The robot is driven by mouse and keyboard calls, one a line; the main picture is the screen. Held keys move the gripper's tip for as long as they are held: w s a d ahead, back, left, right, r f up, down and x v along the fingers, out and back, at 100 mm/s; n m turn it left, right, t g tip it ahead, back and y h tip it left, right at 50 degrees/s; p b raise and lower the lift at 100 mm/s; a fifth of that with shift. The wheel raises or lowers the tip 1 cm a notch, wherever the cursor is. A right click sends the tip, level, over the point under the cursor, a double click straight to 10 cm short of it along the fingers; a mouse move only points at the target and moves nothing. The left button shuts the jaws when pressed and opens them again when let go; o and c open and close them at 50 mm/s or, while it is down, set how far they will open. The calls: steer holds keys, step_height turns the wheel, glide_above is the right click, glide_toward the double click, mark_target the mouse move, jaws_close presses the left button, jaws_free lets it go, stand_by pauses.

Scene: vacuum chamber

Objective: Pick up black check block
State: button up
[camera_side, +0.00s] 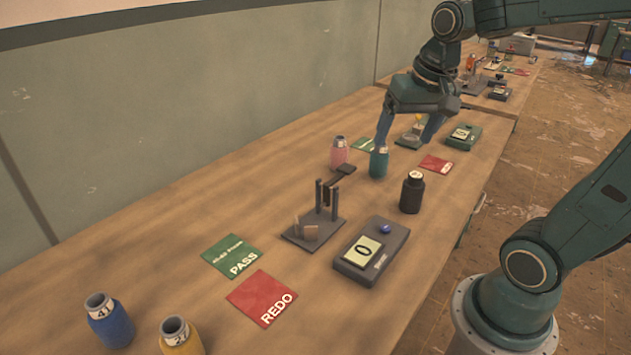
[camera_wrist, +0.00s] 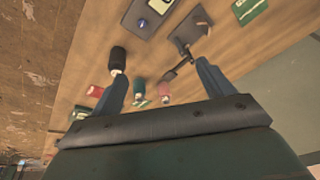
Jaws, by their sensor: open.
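The black check block (camera_side: 411,194) is a dark bottle-shaped piece with a pale label at its top. It stands upright on the table, right of the scale-like station in the side view. In the wrist view the black block (camera_wrist: 118,58) shows just past the left fingertip. My gripper (camera_side: 404,143) is open and empty above the table, farther back than the black block in the side view. Its two fingers are spread wide in the wrist view (camera_wrist: 158,68). I cannot tell whether a finger touches the teal block (camera_side: 378,163) below it.
A pink block (camera_side: 339,151) stands left of the teal one. Green PASS (camera_side: 233,256) and red REDO (camera_side: 263,298) cards lie flat. Blue (camera_side: 109,322) and yellow (camera_side: 181,338) blocks stand at front left.

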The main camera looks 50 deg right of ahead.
steer(key=w+d+f+m+g, duration=0.1)
steer(key=w+d+f+m, duration=0.15)
steer(key=d, duration=0.25)
steer(key=w+d+f+m+g, duration=0.1)
steer(key=d+f+m, duration=0.15)
steer(key=d, duration=0.25)
steer(key=m+g+y, duration=0.1)
steer(key=m, duration=0.5)
glide_above(414, 184)
steer(key=d, duration=0.2)
steer(key=f, duration=0.5)
steer(key=shift+w+a+f, duration=0.1)
steer(key=shift+w+f, duration=0.1)
steer(key=shift+w, duration=0.15)
steer(key=shift+f, duration=0.1)
steer(key=shift+f, duration=4.2)
steer(key=shift+s+f, duration=0.1)
steer(key=shift+f, duration=2.5)
steer(key=shift+c, duration=0.4)
steer(key=c, duration=1.2)
